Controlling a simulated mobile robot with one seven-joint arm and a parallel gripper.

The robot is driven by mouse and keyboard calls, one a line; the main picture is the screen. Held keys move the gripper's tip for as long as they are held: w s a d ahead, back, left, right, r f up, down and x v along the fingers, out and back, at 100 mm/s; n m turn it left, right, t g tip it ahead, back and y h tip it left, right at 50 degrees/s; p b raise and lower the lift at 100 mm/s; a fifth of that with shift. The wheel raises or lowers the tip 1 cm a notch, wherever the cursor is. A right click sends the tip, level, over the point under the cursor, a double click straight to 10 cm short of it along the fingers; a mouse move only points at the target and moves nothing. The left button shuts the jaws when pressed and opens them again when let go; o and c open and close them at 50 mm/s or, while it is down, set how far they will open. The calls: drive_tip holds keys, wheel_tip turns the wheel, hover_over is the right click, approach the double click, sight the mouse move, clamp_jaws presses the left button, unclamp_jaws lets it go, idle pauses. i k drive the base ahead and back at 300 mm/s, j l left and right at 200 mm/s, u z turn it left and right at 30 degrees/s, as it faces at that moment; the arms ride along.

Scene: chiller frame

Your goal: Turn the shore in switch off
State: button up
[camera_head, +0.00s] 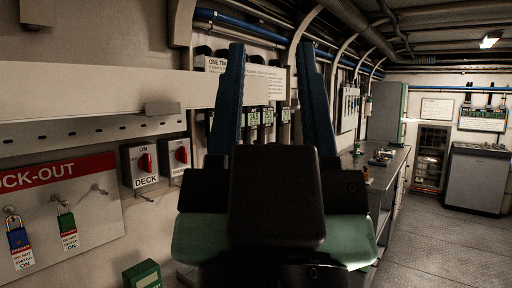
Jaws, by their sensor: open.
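Two white switch boxes with red knobs hang on the left wall. The left box (129,173) is marked ON at its top and DECK below, and its red knob (145,163) points roughly upright. The right box (169,160) is marked ON, with its red knob (181,155) also roughly upright; I see no readable name on it. No label reading shore in can be made out, and part of the wall is hidden behind my gripper. My gripper (271,50) is open and empty, its two blue fingers pointing up, to the right of both boxes and apart from them.
A lock-out board (95,215) with a blue padlock (17,238) and a green padlock (66,222) is at the left. A long shelf (70,105) juts out above the switches. A workbench (385,172) runs along the wall at right; the floor (440,245) there is clear.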

sight(181, 154)
drive_tip(key=i+l+z, duration=0.2)
drive_tip(key=i, duration=0.3)
drive_tip(key=i+l+z, duration=0.2)
drive_tip(key=i, duration=0.3)
drive_tip(key=i+l+z, duration=0.2)
drive_tip(key=i, duration=0.35)
drive_tip(key=i+l+u, duration=0.1)
drive_tip(key=i+u, duration=0.3)
drive_tip(key=i+l+u, duration=0.1)
drive_tip(key=u, duration=0.35)
drive_tip(key=i+l+u, duration=0.55)
drive_tip(key=u, duration=0.25)
drive_tip(key=i+l+u, duration=0.15)
drive_tip(key=i, duration=0.15)
drive_tip(key=i+l+u, duration=0.2)
drive_tip(key=i, duration=0.15)
